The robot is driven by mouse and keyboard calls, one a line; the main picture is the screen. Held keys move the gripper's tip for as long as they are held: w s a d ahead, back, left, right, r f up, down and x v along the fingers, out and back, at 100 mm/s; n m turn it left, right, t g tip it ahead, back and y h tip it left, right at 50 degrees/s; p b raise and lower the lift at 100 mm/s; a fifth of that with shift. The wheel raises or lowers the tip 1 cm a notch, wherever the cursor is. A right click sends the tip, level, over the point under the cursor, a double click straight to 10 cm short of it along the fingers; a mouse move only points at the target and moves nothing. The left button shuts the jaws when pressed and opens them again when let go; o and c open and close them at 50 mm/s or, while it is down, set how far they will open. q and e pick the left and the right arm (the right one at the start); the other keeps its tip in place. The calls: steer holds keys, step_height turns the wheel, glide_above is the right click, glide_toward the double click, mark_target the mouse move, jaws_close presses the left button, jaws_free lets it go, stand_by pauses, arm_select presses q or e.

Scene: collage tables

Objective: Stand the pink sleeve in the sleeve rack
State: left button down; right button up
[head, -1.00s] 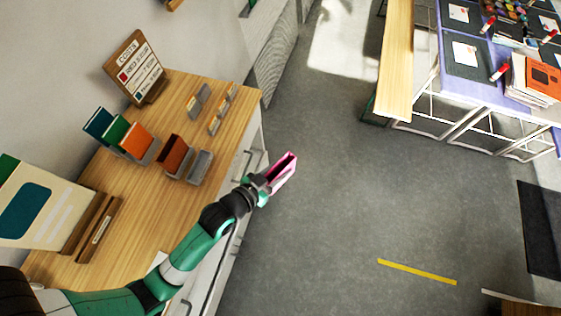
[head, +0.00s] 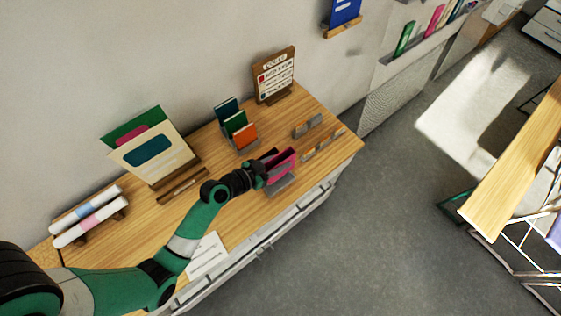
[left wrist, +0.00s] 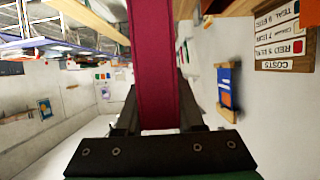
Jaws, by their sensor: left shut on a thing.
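My left gripper (head: 259,175) is shut on the pink sleeve (head: 284,163), which is open-topped and tilted. In the left wrist view the sleeve (left wrist: 155,70) runs as a dark pink band between the two fingers. The gripper and sleeve are over the wooden counter. A grey rack slot (head: 281,187) shows just below and in front of the sleeve; I cannot tell whether they touch. A dark brown sleeve (head: 268,154) is partly hidden behind the gripper and the pink sleeve. My right gripper is not in view.
Teal, green and orange sleeves (head: 239,131) stand in a rack behind. A wooden sign (head: 275,76) stands at the back. Small grey holders (head: 308,126) are to the right. A large folder display (head: 150,148) and white rolls (head: 88,215) are to the left.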

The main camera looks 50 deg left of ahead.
arm_select(q)
steer(key=shift+f+b, duration=3.3)
steer(key=shift+f, duration=0.65)
steer(key=shift+f+b, duration=0.85)
steer(key=shift+b, duration=0.2)
steer(key=shift+f, duration=0.15)
steer(key=shift+f+b, duration=0.75)
steer(key=shift+b, duration=0.2)
steer(key=shift+c, duration=2.2)
jaws_free()
